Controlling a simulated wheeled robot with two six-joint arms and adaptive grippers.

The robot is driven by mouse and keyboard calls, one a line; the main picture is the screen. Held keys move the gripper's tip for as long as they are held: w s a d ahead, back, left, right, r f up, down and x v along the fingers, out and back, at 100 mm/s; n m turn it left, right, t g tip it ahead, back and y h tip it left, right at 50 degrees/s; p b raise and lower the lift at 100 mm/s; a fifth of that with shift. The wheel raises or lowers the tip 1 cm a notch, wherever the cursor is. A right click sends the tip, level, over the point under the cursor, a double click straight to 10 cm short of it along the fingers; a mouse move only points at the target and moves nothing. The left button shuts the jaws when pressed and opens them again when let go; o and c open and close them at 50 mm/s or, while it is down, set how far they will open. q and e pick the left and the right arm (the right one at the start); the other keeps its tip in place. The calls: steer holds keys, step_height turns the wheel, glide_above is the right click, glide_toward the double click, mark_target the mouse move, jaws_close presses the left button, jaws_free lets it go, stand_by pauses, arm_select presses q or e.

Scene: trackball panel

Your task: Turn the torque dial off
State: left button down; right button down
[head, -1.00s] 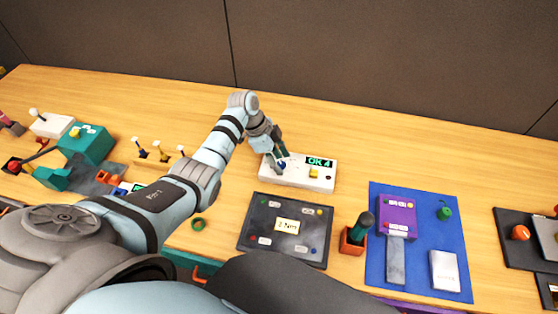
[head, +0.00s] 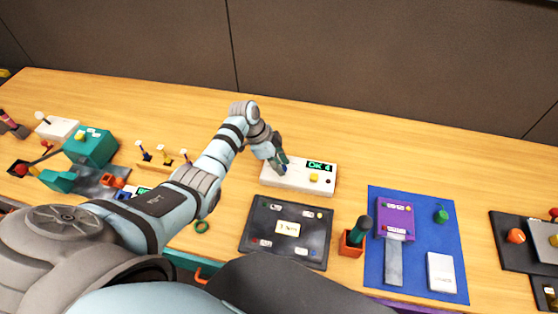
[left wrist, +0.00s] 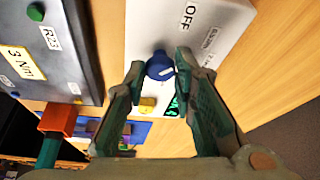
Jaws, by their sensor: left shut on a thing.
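The white panel box (head: 296,187) stands on the table, with a green-lit display (head: 320,167) that seems to read OK 4 and a yellow button (head: 314,178). In the left wrist view the blue torque dial (left wrist: 159,66) has a white pointer mark, and an OFF label (left wrist: 190,15) is printed on the box beyond it. The mark points to the right in that view, not straight at OFF. My left gripper (head: 281,169) is at the left part of the box, its fingertips (left wrist: 160,68) shut on the dial from both sides. The right gripper is out of view.
A dark panel (head: 287,250) with a 3 Nm label lies in front of the box. To its right are an orange holder (head: 352,244) with a green-handled tool and a blue mat (head: 420,275). The table behind the box is clear.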

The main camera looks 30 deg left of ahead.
arm_select(q)
steer(key=n+p, duration=0.2)
steer(key=p, duration=0.1)
steer(key=shift+s+d+r+t, duration=0.1)
steer(key=shift+s+r+t, duration=0.1)
steer(key=shift+r+t, duration=0.1)
steer(key=n+p, duration=0.1)
steer(key=n+y, duration=0.1)
steer(key=shift+f+n+t+p, duration=0.2)
steer(key=shift+n+t+p, duration=0.1)
steer(key=shift+t+p, duration=0.1)
steer(key=shift+d+f+n+t+y, duration=0.15)
steer(key=shift+n+t+y, duration=0.15)
steer(key=shift+n, duration=0.7)
steer(key=c, duration=1.3)
jaws_free()
steer(key=shift+w, duration=0.1)
steer(key=shift+c, duration=0.2)
steer(key=v, duration=1.2)
